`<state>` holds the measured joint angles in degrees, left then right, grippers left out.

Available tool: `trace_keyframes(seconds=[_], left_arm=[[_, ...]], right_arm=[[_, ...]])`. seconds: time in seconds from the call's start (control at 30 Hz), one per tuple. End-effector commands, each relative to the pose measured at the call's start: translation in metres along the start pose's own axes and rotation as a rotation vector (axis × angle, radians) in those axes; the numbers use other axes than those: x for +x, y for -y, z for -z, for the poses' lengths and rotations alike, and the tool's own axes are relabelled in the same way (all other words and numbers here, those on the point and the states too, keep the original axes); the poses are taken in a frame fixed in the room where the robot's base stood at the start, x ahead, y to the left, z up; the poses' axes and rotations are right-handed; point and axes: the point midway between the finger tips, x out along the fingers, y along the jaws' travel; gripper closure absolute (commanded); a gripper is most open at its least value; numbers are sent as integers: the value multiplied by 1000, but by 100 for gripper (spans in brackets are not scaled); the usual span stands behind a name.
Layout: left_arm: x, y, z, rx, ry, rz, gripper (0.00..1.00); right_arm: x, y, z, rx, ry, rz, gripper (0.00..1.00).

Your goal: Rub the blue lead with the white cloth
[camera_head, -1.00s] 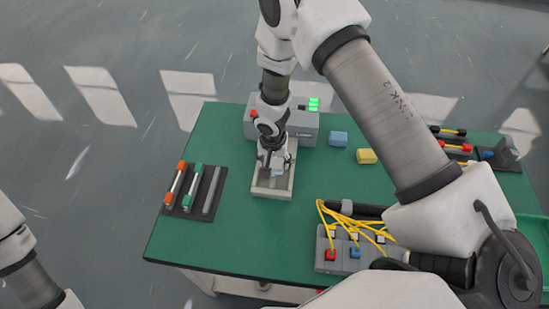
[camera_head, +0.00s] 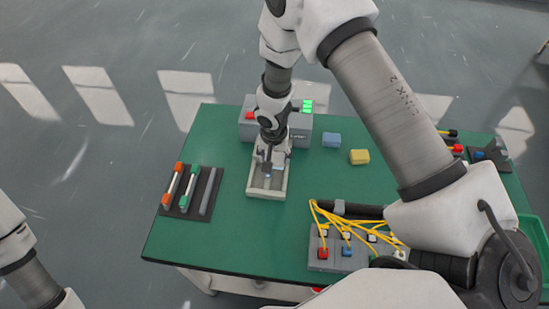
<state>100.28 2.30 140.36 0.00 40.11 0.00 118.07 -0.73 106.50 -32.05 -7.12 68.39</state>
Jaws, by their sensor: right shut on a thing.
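My right gripper (camera_head: 271,158) points down over a light grey tray (camera_head: 266,193) in the middle of the green table. It is shut on a small pale piece that looks like the white cloth (camera_head: 280,157); the fingers hide part of it. A small bluish spot shows just below the fingertips inside the tray; I cannot tell whether it is part of a lead. A blue plug (camera_head: 347,251) sits in the grey connector block (camera_head: 320,264) with yellow cables at the front right. My left gripper is out of view.
A grey box (camera_head: 300,123) with green lights stands behind the tray. Blue (camera_head: 331,139) and yellow (camera_head: 359,156) blocks lie to its right. A dark rack (camera_head: 187,204) with orange, green and grey sticks is left. My right arm hides much of the right side.

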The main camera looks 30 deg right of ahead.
Motion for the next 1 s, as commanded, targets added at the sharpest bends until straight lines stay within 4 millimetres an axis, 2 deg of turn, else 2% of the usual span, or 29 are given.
trace_keyframes(seconds=[0.03,0.43,1.0], left_arm=[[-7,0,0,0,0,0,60],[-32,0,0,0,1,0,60],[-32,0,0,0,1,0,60]], right_arm=[[-8,0,2,0,0,0,71],[-41,-1,9,-2,0,1,71],[-43,-2,10,-4,0,1,71]])
